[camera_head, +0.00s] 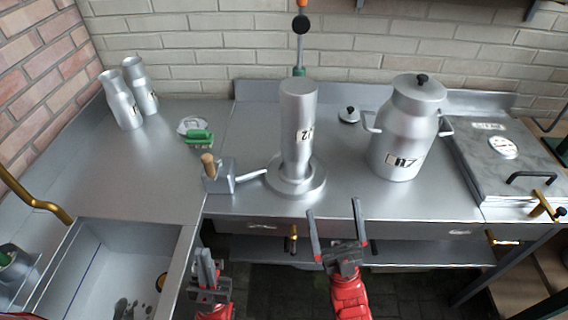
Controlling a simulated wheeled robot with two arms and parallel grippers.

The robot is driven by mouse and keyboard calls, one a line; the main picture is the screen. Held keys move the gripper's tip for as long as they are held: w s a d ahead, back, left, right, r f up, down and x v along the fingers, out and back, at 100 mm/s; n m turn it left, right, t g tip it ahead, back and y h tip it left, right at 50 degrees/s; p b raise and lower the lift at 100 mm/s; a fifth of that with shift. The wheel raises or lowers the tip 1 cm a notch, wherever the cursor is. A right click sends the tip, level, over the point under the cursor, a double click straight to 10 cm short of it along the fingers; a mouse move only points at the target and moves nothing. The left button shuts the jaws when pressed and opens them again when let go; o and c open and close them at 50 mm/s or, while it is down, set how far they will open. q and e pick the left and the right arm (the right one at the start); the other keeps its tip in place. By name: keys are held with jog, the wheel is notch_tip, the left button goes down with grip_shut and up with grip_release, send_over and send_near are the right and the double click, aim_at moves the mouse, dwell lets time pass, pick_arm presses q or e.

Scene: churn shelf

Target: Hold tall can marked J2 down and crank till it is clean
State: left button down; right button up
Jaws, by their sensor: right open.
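The tall can marked J2 (297,110) is silver and stands upside down, its label inverted, on a round metal base (312,186) at the middle of the counter. To its left is a small metal box (220,181) with a wooden-knobbed crank (208,162) and a pale bar reaching toward the round base. My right gripper (334,218) is open and empty, in front of the counter edge and below the can. My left gripper (206,262) is low at the left, in front of the counter near the sink; its finger gap is unclear. Neither gripper touches the can or crank.
A lidded churn (405,135) stands right of the can, with a small lid (349,115) behind. Two other cans (121,100) and a green-handled brush (198,137) are at the left. A sink (105,262) lies front left, a lidded metal unit (497,155) right.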

aim_at(296, 155)
jog(key=w+a+r+m+g+h, duration=0.2)
jog(key=w+a+m+g+h, duration=0.55)
jog(key=w+a+h, duration=0.75)
jog(key=d+f+m+g+h, duration=0.5)
jog(key=m+g, duration=0.1)
jog(key=shift+t, duration=0.25)
jog(key=x, duration=1)
jog(key=shift+w+a+f, duration=0.2)
jog(key=shift+a+f, duration=0.05)
jog(key=shift+a, duration=0.1)
